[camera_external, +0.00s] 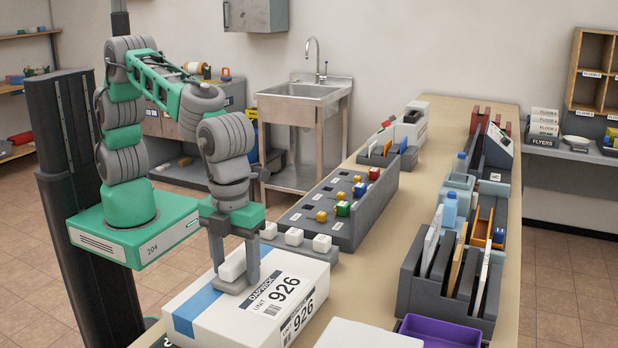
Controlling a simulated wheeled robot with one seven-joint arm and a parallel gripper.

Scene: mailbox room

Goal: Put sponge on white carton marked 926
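The white carton marked 926 (215,311) lies on the near left end of the long table, with a blue stripe and black label print. My gripper (235,272) points down over the carton's top, near its far left part. A white block (231,265), which looks like the sponge, is between the fingers, at or just above the carton's top. The fingers seem to press on it from both sides. They hide part of the block, so I cannot tell whether its underside touches the carton. No other sponge is seen.
A grey rack with coloured blocks (345,205) stands just beyond the carton, with small white cubes (293,237) along its front. At right are a grey file holder (415,290) and a purple bin (440,330). The table's middle strip (395,235) is clear.

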